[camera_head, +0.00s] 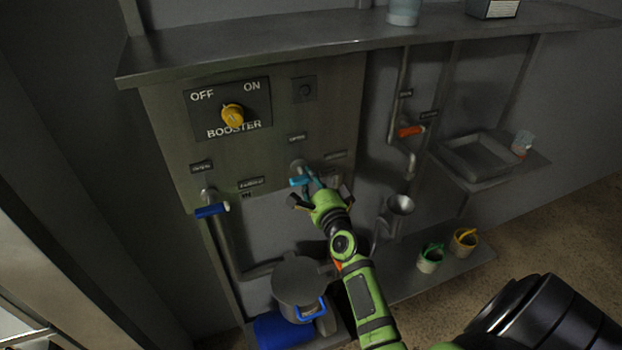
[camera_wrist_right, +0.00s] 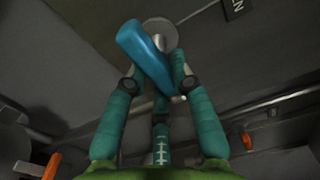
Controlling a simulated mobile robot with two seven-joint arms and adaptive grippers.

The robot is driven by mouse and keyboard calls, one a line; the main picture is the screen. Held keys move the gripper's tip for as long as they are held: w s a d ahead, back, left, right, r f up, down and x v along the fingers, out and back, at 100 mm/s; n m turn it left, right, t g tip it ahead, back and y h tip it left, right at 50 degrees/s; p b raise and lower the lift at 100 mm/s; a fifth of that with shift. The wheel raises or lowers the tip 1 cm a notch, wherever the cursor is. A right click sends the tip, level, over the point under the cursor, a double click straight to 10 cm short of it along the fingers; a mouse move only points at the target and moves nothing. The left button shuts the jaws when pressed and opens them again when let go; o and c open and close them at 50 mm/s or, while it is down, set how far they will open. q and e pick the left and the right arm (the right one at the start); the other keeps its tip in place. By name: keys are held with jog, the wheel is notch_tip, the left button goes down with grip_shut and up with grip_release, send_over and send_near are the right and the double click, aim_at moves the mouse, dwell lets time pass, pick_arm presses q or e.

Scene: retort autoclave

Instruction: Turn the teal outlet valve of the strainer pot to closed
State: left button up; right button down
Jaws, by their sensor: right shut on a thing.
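The teal valve handle (camera_head: 299,181) is on the lower edge of the grey panel, pointing left from its round pivot. In the right wrist view the handle (camera_wrist_right: 140,50) fills the upper middle, slanting from upper left to lower right, with a pale round hub behind it. My right gripper (camera_head: 314,184) reaches up to it from below. In the wrist view the teal fingers of my right gripper (camera_wrist_right: 155,78) close around the handle's lower part. The part between the fingers is partly hidden. My left gripper is not in view.
A blue-handled valve (camera_head: 211,211) is left on the panel; a yellow booster knob (camera_head: 232,115) is above. A lidded pot (camera_head: 298,279) stands below. A shelf (camera_head: 300,46) overhangs the panel.

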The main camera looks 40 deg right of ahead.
jog(key=shift+r, duration=0.15)
jog(key=c, duration=1)
grip_release()
jog(key=shift+w, duration=0.1)
jog(key=shift+c, duration=0.2)
jog(key=v, duration=1.2)
